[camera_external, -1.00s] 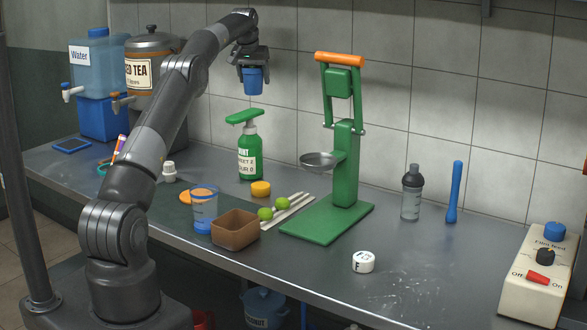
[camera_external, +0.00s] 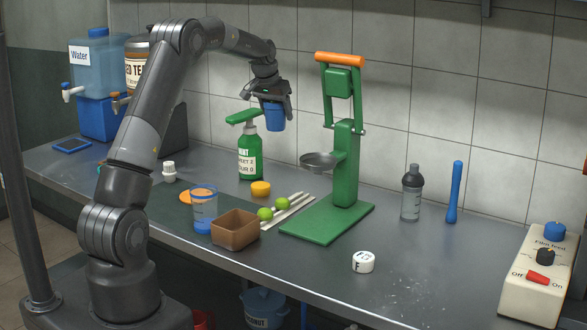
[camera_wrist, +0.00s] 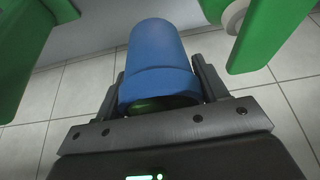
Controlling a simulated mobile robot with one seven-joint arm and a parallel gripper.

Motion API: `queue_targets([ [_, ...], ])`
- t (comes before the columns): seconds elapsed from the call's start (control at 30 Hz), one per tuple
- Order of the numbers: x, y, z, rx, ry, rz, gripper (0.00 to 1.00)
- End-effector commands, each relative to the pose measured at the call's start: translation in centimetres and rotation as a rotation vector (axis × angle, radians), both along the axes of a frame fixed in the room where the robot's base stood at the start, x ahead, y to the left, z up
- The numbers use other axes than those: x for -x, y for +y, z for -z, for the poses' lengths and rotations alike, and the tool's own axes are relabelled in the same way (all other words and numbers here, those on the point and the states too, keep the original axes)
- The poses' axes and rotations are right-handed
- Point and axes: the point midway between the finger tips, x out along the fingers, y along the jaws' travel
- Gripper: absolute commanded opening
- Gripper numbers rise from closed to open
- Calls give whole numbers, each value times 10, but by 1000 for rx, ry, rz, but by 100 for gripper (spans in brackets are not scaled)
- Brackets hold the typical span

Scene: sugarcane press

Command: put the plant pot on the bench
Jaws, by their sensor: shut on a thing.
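The plant pot (camera_external: 274,118) is blue, with a wider rim at the top. My gripper (camera_external: 272,99) is shut on it and holds it roughly upright in the air, between the green pump bottle (camera_external: 249,158) and the green press (camera_external: 346,160). In the wrist view the pot (camera_wrist: 155,55) sits between the two fingers of my gripper (camera_wrist: 160,88), with its rim close to the palm. The inside of the pot looks dark green. The bench (camera_external: 300,270) is a grey metal top below the pot, and the two are apart.
A white round tub (camera_external: 363,262) stands front right. The bench's front middle right is mostly clear.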

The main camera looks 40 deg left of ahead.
Motion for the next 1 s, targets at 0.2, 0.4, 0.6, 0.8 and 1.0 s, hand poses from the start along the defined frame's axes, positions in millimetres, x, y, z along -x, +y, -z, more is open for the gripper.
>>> queue_targets([
  [0.2, 46, -53, 35, 1, 2, 121, 34],
  [0.4, 97, -94, 66, 1, 1, 229, 34],
  [0.6, 145, -123, 91, 0, 1, 316, 34],
  [0.8, 168, -138, 89, -1, -4, 454, 34],
  [1.0, 185, -154, 68, 0, -4, 689, 34],
])
